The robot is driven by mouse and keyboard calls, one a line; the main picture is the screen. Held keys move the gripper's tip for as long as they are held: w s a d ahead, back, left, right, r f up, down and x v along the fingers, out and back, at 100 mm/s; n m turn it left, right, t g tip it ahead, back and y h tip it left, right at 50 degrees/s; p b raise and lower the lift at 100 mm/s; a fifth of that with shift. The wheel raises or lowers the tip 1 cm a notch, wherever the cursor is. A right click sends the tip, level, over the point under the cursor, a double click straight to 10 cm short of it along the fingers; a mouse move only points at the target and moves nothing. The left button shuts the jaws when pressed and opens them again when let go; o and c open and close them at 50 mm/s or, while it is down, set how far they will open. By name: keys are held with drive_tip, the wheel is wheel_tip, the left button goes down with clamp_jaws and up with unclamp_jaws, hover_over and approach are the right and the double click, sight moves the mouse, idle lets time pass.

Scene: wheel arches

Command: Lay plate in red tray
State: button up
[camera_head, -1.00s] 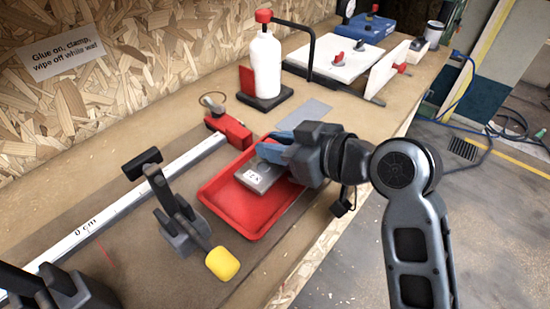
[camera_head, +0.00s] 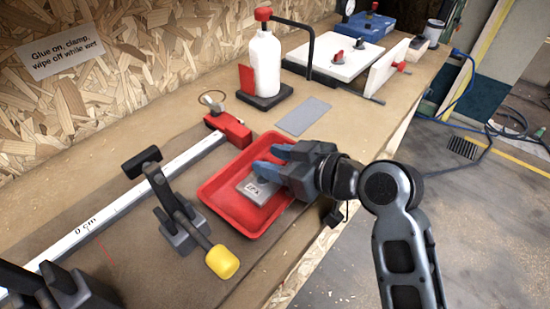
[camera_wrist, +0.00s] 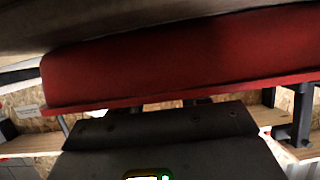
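The plate (camera_head: 258,189) is a small grey block with a white label. It lies in the red tray (camera_head: 222,208), near its middle, seemingly flat on the floor. My gripper (camera_head: 266,160) is over the tray's right part, its two blue fingers spread apart, close to the plate's far right edge. The fingers and palm hide part of the plate and tray. Whether a finger still touches the plate cannot be told. In the wrist view the red tray (camera_wrist: 180,60) fills the upper part as a wide red band, and the plate cannot be made out.
A clamp with a yellow handle (camera_head: 222,262) stands close to the tray's near left side. A white rail with a red end block (camera_head: 230,128) runs left of it. A white bottle (camera_head: 265,62) and a flat grey sheet (camera_head: 303,116) are behind. The bench edge is at the right.

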drive_tip(key=shift+o, duration=0.5)
drive_tip(key=shift+r, duration=0.15)
drive_tip(key=v, duration=1.2)
drive_tip(key=shift+b, duration=0.3)
drive_tip(key=s+d+f+m+t+h, duration=0.4)
drive_tip(key=s+d+f+m+h, duration=0.5)
drive_tip(key=s+f, duration=0.45)
drive_tip(key=s+d+r+m+t+h, duration=0.1)
drive_tip(key=s+r, duration=0.3)
drive_tip(key=s, duration=0.5)
drive_tip(key=s+d+r+t+h, duration=0.1)
drive_tip(key=s+d+r, duration=0.2)
drive_tip(key=s, duration=0.6)
drive_tip(key=shift+d+r+m+t, duration=0.35)
drive_tip(key=shift+d+m+t, duration=0.05)
drive_tip(key=shift+d, duration=0.05)
